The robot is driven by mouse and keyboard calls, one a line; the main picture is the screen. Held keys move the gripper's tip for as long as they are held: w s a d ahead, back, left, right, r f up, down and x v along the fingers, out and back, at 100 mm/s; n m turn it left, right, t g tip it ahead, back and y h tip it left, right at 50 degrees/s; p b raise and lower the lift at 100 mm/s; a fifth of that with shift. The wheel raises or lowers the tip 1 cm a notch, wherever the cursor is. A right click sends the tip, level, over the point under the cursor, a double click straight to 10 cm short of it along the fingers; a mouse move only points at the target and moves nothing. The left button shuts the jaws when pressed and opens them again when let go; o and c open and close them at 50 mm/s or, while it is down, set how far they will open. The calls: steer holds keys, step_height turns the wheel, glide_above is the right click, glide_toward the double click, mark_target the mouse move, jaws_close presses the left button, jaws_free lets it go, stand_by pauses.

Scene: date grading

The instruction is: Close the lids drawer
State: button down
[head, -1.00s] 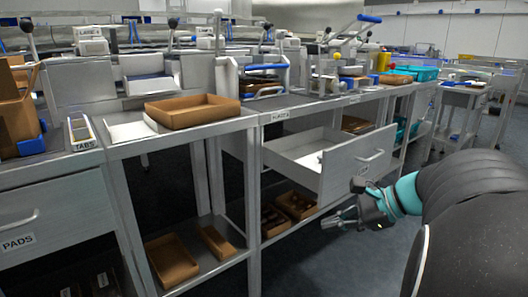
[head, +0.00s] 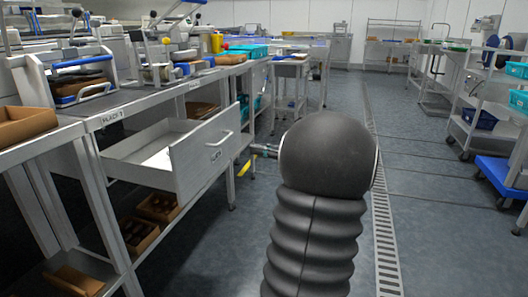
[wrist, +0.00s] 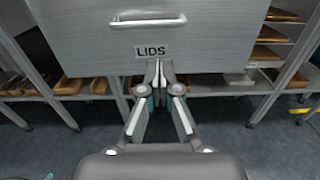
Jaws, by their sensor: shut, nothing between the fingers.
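The lids drawer (head: 205,158) is a grey drawer pulled well out from under the bench in the head view. Its inside is pale and looks mostly empty. In the wrist view its front (wrist: 215,30) fills the top, with a bar handle and a "LIDS" label below it. My gripper (wrist: 158,68) is shut and empty, its fingertips at the lower edge of the drawer front, just under the label. I cannot tell whether they touch it. In the head view my arm hides most of the gripper.
The bench (head: 128,104) carries clamps and equipment above the drawer. Brown boxes (head: 137,233) lie on the shelf below. A trolley (head: 291,85) stands farther back. A floor drain (head: 383,215) runs along the open aisle to the right, with white carts beyond.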

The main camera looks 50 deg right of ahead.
steer(key=x, duration=0.9)
steer(key=shift+w+a+b, duration=0.15)
steer(key=shift+w+b, duration=0.1)
steer(key=shift+b, duration=0.1)
steer(key=shift+w, duration=0.1)
